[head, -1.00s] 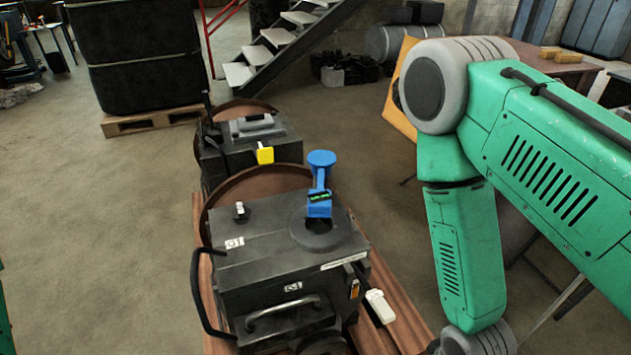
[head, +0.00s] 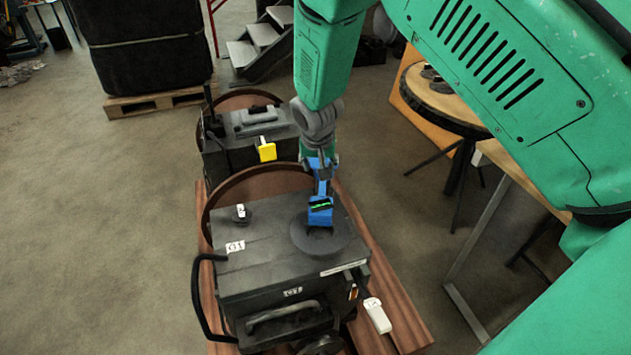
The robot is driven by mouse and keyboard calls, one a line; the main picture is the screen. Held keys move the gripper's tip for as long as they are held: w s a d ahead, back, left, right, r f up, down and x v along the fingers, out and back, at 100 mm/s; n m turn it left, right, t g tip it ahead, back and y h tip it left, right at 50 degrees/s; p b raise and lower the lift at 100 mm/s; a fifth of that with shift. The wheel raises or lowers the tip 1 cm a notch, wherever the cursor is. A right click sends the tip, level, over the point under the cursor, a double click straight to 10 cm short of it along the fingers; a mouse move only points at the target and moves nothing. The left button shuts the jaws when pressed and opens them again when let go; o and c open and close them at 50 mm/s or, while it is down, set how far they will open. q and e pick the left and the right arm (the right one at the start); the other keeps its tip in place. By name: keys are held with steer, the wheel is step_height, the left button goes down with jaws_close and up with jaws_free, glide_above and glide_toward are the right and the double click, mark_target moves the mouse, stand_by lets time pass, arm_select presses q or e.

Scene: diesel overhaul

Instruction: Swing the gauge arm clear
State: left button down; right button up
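The blue gauge arm (head: 321,205) stands over a round dark opening (head: 318,236) on top of the near black engine block (head: 270,260). It has a small green display on its near face. My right gripper (head: 320,168) is at the far, upper end of the gauge arm, and the round blue knob there is mostly hidden by it. Blue shows between and beside the finger parts, but whether the fingers are closed on it is too small to tell. My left gripper is out of view.
A second black unit with a yellow tab (head: 266,151) stands just behind. A black hose handle (head: 203,300) is on the block's left, and a white-handled lever (head: 377,315) on its right. A round wooden table (head: 440,105) is at the right. The floor at left is clear.

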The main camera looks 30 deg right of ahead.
mark_target(324, 183)
steer(key=x, duration=0.3)
steer(key=d+x, duration=0.1)
steer(key=x, duration=0.3)
steer(key=b+x, duration=0.1)
steer(key=x, duration=0.2)
steer(key=shift+s+d+f, duration=0.1)
steer(key=shift+s+d, duration=0.05)
steer(key=shift+d, duration=0.15)
steer(key=shift+a+f, duration=0.15)
steer(key=shift+a, duration=0.45)
steer(key=shift+d, duration=0.15)
steer(key=c, duration=0.7)
steer(key=shift+d, duration=0.3)
jaws_close()
